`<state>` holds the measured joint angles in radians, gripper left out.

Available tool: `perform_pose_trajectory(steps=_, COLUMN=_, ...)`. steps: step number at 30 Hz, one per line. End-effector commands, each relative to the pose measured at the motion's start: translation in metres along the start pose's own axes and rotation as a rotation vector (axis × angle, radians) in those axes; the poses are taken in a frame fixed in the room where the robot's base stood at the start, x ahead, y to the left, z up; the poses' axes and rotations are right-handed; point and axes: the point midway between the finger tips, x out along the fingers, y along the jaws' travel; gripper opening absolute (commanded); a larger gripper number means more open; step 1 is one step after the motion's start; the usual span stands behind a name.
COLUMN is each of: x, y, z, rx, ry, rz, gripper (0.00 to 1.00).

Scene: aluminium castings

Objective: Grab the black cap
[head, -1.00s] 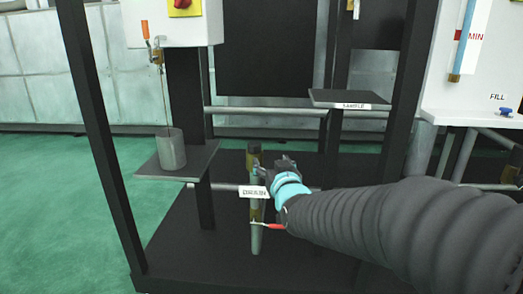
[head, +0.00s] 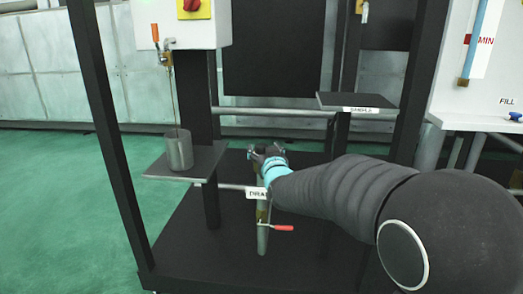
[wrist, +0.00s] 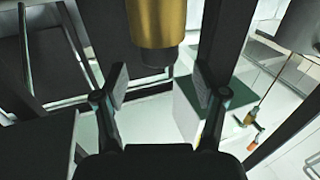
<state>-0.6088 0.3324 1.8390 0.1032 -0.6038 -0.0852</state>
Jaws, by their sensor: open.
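In the wrist view the black cap (wrist: 155,58) sits on the end of a brass-coloured cylinder (wrist: 157,18), at the top centre of the picture. My gripper (wrist: 160,84) is open and empty, with one finger pad on each side below the cap. The cap lies roughly in line with the gap, and no contact shows. In the head view my gripper (head: 265,152) is at the top of the upright drain pipe (head: 262,242) and hides the cap there.
The drain pipe carries a red-handled valve (head: 283,228) and a partly hidden label. A grey cup (head: 179,150) stands on a small shelf (head: 207,165) to the left. An empty black shelf (head: 358,101) is to the right. Dark frame posts (head: 100,110) flank the space.

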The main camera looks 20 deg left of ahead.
Motion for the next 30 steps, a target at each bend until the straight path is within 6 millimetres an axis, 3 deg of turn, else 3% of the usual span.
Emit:
perform_pose_trajectory(steps=9, x=0.038, y=0.001, z=0.003, rx=0.000, ry=-0.001, rz=0.000, gripper=0.71)
perform_pose_trajectory(steps=18, x=0.041, y=0.001, z=0.004, rx=0.000, ry=-0.001, rz=0.000, gripper=0.71)
perform_pose_trajectory(steps=20, x=0.041, y=0.001, z=0.004, rx=0.000, ry=-0.001, rz=0.000, gripper=0.58)
perform_pose_trajectory(steps=25, x=0.041, y=0.001, z=0.004, rx=0.000, ry=-0.001, rz=0.000, gripper=0.16)
perform_pose_trajectory(steps=30, x=0.041, y=0.001, z=0.003, rx=0.000, ry=-0.001, rz=0.000, gripper=0.16)
